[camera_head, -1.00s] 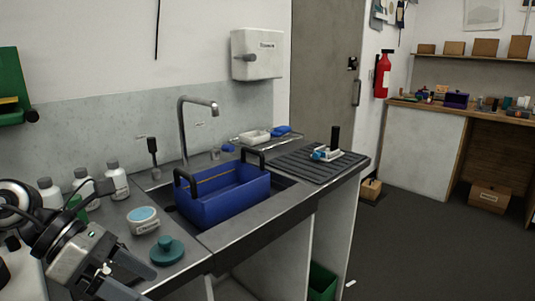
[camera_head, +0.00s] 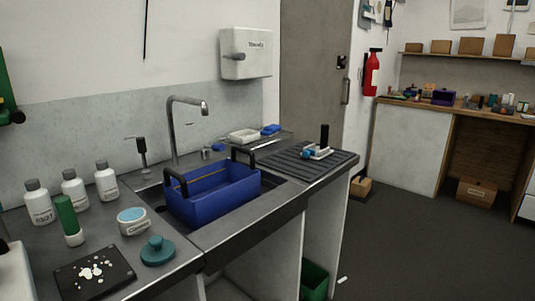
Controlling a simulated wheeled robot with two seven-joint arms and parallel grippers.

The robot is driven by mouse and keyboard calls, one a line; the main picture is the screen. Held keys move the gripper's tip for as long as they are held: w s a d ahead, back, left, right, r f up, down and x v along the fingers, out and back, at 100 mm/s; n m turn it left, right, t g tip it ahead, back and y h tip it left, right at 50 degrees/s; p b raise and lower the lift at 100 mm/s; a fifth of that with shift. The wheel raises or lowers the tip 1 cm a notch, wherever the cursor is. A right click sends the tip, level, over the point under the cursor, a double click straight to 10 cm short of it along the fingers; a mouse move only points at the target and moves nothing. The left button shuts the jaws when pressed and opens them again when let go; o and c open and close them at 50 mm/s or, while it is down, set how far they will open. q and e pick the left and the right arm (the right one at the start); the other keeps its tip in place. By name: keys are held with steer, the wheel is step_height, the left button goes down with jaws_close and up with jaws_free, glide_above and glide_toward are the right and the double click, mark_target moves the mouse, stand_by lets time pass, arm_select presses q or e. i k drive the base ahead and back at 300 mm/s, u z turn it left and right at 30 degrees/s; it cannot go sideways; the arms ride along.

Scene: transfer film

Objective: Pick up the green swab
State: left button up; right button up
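No thing in view is plainly a swab. A green-topped upright cylinder with a white lower end (camera_head: 68,220) stands on the counter at the left, in front of the white bottles. A teal round piece with a knob (camera_head: 157,251) sits near the counter's front edge, right of the cylinder. I cannot tell whether either is the green swab. Neither of my grippers shows in the head view.
White bottles (camera_head: 74,190) stand behind the cylinder. A small blue-topped tub (camera_head: 133,221) and a dark plate with white bits (camera_head: 115,270) are close by. A blue crate (camera_head: 215,197) sits at the sink under the tap (camera_head: 174,135). Open floor (camera_head: 420,240) lies right.

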mark_target(75, 236)
steer(key=u, duration=1.3)
